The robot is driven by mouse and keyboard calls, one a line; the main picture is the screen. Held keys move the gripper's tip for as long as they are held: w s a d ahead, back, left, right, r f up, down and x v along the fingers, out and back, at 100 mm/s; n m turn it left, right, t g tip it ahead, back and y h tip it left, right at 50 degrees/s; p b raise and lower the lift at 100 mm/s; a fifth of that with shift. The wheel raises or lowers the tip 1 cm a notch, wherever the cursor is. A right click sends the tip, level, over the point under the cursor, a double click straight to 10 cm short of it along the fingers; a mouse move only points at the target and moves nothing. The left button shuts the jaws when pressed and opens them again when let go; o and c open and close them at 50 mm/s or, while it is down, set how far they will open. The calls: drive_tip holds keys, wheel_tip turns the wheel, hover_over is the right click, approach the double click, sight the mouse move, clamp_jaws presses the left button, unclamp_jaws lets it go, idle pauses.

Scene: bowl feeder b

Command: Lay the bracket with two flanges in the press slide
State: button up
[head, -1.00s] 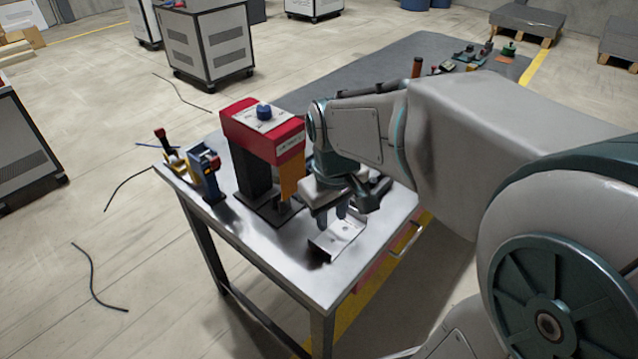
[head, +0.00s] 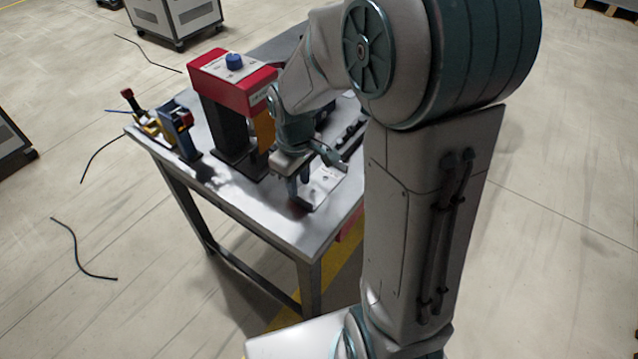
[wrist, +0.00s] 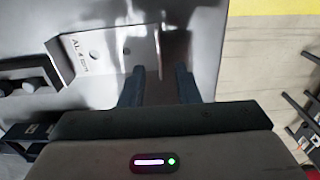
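The bracket (head: 326,184) is a light metal piece lying on the steel table, right of the press. In the wrist view the bracket (wrist: 100,52) shows holes, lettering and a raised flange at its right side. My gripper (head: 299,190) is low over the table at the bracket's left side. In the wrist view my gripper (wrist: 160,72) is open, with the flange's near end between its fingertips; I cannot tell whether they touch it. The press (head: 234,85) has a red head and a dark column. Its slide is not clearly visible; my arm hides part of the press front.
The steel table (head: 285,228) has bare room at its front. A blue and yellow fixture (head: 180,132) stands left of the press. Dark parts (wrist: 28,78) lie beside the bracket in the wrist view. Black cables (head: 75,250) lie on the floor.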

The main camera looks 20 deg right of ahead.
sight(301, 197)
wheel_tip(301, 197, down, 5)
drive_tip(key=shift+s+d, duration=0.1)
clamp_jaws()
drive_tip(key=shift+r, duration=0.15)
drive_tip(key=shift+r, duration=0.6)
wheel_tip(301, 197, up, 3)
drive_tip(key=s+d+r, duration=0.2)
drive_tip(key=d+r, duration=0.4)
drive_tip(key=d, duration=0.5)
drive_tip(key=shift+s+d+r, duration=0.15)
drive_tip(key=shift+s+r, duration=0.1)
drive_tip(key=shift+s, duration=0.05)
